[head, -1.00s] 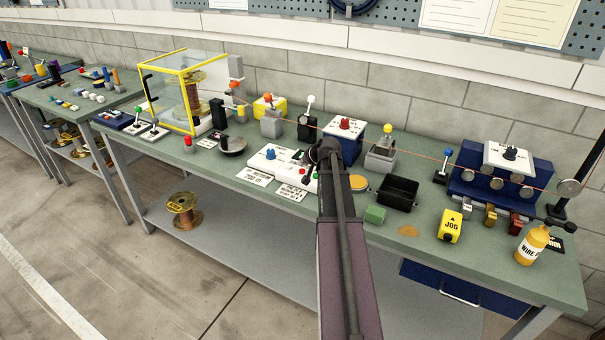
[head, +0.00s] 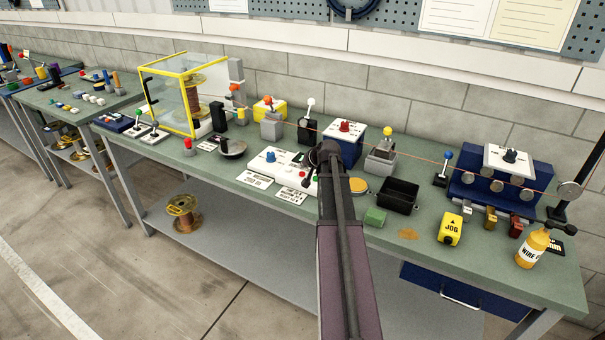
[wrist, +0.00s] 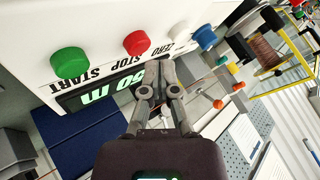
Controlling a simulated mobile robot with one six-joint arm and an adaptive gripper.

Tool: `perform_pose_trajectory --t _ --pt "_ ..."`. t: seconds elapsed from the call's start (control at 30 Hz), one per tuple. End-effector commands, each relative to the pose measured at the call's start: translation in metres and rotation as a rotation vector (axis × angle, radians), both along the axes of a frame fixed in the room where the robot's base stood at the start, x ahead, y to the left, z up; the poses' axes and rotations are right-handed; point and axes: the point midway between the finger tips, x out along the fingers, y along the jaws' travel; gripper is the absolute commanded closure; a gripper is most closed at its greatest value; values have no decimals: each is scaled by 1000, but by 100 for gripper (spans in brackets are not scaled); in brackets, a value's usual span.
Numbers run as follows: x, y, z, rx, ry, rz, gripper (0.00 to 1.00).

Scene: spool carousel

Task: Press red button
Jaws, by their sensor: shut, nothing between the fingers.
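In the wrist view a red button (wrist: 137,43) labelled STOP sits on a white control panel (wrist: 100,22). A green button (wrist: 70,63) labelled START is to its left, and a white button (wrist: 176,31) labelled ZERO and a blue knob (wrist: 205,37) are to its right. My gripper (wrist: 157,82) is shut and empty. In the picture its fingertips are just below the red button, over the green-digit display (wrist: 100,92), apart from the button as far as I can tell. In the head view the white panel (head: 283,156) is partly hidden by my arm.
Another red button (head: 188,143) stands on a grey base at the bench's left. A red knob (head: 345,125) tops a blue box behind my arm.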

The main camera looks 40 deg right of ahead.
Motion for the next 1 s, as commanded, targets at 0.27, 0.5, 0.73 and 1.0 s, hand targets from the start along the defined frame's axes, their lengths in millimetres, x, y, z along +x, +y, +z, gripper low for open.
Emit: perform_pose_trajectory --t 0.27,0.5,0.73,1.0 --pt "0 0 0 0 0 0 100" --pt "0 0 -2 0 0 0 100" --pt "0 0 -8 0 0 0 100" --pt "-1 -1 -8 0 0 0 100"
